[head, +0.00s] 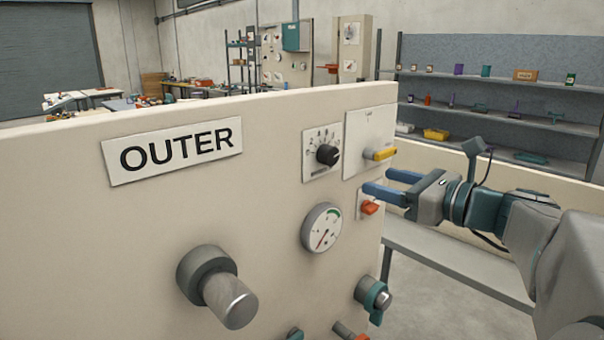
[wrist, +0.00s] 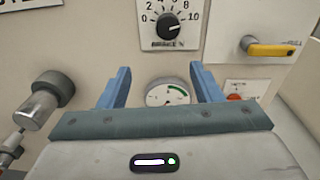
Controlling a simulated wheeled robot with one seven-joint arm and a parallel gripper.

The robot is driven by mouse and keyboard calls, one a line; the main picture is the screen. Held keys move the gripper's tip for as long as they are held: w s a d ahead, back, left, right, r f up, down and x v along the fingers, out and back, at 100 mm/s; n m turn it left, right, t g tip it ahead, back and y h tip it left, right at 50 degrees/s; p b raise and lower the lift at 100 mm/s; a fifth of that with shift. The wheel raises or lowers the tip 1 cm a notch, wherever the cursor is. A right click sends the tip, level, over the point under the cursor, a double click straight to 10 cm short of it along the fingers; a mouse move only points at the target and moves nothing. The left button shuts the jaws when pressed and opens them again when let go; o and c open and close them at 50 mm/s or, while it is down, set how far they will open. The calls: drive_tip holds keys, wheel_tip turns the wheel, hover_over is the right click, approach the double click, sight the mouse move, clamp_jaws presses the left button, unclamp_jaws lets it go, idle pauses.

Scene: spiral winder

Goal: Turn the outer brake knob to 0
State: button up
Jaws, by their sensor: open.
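The outer brake knob (head: 327,154) is a black round knob on a white scale plate, on the cream panel marked OUTER (head: 181,150). In the wrist view the knob (wrist: 170,27) is at the top centre; its white line points right and slightly up, towards the 10 end of the scale. The 0 end is at the left. My gripper (head: 380,183) is open and empty, its blue fingers apart, at the panel's right side in the head view. In the wrist view the fingers of my gripper (wrist: 160,72) are below the knob, not touching it.
A round gauge (head: 321,228) sits below the knob. A yellow lever (head: 380,154) and a red switch (head: 369,208) are to its right. A large grey cylinder (head: 222,290) sticks out at lower left, and a teal-collared knob (head: 374,297) at lower right.

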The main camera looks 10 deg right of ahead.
sight(333, 158)
drive_tip(key=shift+m+t, duration=0.4)
drive_tip(key=shift+m, duration=0.1)
drive_tip(key=x, duration=0.4)
drive_tip(key=p+x, duration=0.1)
drive_tip(key=x, duration=0.4)
drive_tip(key=d+x, duration=0.1)
drive_tip(key=x, duration=0.3)
drive_tip(key=shift+w+a+r, duration=0.15)
drive_tip(key=shift+w+r, duration=0.15)
drive_tip(key=shift+w, duration=0.2)
drive_tip(key=c, duration=1)
